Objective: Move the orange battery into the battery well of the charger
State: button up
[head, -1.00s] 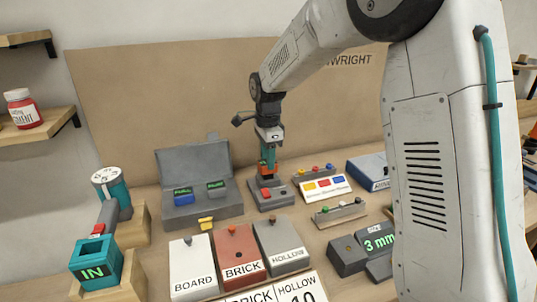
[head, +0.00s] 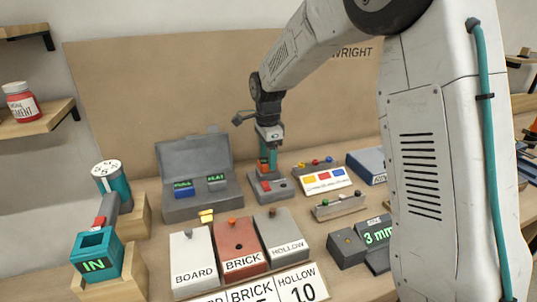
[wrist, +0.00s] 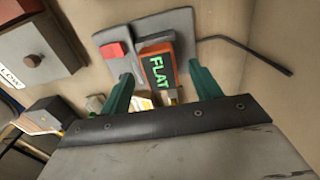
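The orange battery (wrist: 158,66) has a green "FLAT" display and stands in the grey charger (wrist: 118,66), beside its red button (wrist: 114,50). How deep it sits is hard to tell. In the head view the charger (head: 284,186) is on the bench, and the orange battery (head: 263,165) is partly hidden by my gripper (head: 268,160). In the wrist view my gripper (wrist: 160,76) points down with its teal fingers either side of the battery. Gaps show between fingers and battery, so it looks open.
An open grey case (head: 195,155) left of the charger holds a blue battery (head: 184,188) and a grey battery (head: 217,182). BOARD, BRICK (head: 238,245) and HOLLOW blocks stand in front. A cord runs off the charger.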

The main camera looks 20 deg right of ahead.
notch_tip(320, 180, up, 8)
jog(key=shift+f, duration=0.1)
dwell(0.4)
dwell(0.6)
jog(key=shift+n, duration=0.6)
jog(key=s+d+r+n, duration=0.1)
jog(key=s+n, duration=0.7)
jog(key=s, duration=1.1)
jog(key=s+d+r+n+t, duration=0.1)
jog(key=s+n, duration=0.7)
jog(key=s, duration=1.1)
jog(key=shift+d+r+n, duration=0.4)
jog(key=shift+d+r, duration=0.1)
jog(key=shift+d, duration=0.1)
